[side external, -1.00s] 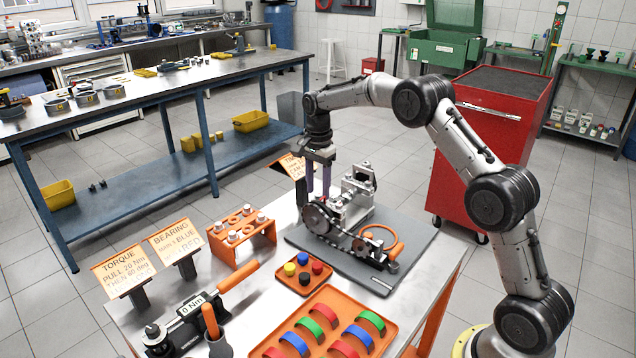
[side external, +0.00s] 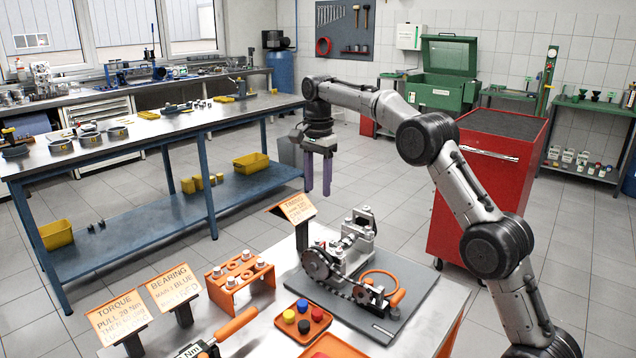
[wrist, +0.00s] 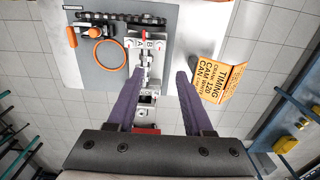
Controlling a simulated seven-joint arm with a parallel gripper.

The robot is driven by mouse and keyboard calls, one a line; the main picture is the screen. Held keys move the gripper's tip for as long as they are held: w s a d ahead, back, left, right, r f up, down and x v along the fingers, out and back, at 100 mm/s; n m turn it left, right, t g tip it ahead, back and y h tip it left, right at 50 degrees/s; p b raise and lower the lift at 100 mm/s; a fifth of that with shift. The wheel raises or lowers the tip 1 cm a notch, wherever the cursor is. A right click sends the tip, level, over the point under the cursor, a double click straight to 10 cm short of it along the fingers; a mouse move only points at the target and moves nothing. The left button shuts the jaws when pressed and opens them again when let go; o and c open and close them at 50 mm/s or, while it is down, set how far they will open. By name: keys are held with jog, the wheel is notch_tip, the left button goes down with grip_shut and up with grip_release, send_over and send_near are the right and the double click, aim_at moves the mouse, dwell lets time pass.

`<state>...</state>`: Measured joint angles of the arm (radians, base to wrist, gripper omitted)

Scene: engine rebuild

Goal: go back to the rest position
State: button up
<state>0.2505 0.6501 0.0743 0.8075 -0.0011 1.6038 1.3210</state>
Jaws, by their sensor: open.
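My gripper (side external: 318,180) is raised well above the work table, left of and higher than the engine assembly. Its two purple fingers point down, apart and with nothing between them. It also shows in the wrist view (wrist: 157,85), open above the engine. The engine assembly (side external: 345,250), a metal block with a toothed wheel and a chain, sits on the grey mat (side external: 405,325). In the wrist view the engine block (wrist: 146,65) lies below my fingers, with letter marks on it.
The orange timing sign (side external: 297,208) stands just behind and left of the engine. An orange rack with bolts (side external: 240,280), a tray of coloured caps (side external: 303,322) and two more signs are at the front left. The red cabinet (side external: 490,190) stands behind my arm. The air around my gripper is clear.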

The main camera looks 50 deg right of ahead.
dwell(0.4)
jog(key=s+a+r+n+t, duration=0.1)
jog(key=s+a+r, duration=0.25)
jog(key=r, duration=0.25)
jog(key=s+a+r+t, duration=0.1)
jog(key=s+a+r, duration=0.1)
jog(key=s+r, duration=0.3)
jog(key=s+a+r+n+t, duration=0.1)
jog(key=s+a+r+n, duration=0.15)
jog(key=s, duration=0.25)
jog(key=s+a+r+n+t, duration=0.1)
jog(key=s+a+r, duration=0.15)
jog(key=s, duration=0.35)
jog(key=s+a+f+n+t, duration=0.1)
jog(key=s+f+n, duration=0.2)
jog(key=s, duration=0.3)
jog(key=s+a+f+n, duration=0.2)
jog(key=s+f+n, duration=0.15)
jog(key=s, duration=0.25)
jog(key=s+f+n, duration=0.5)
jog(key=f+n, duration=0.2)
jog(key=f, duration=0.4)
jog(key=shift+t, duration=0.3)
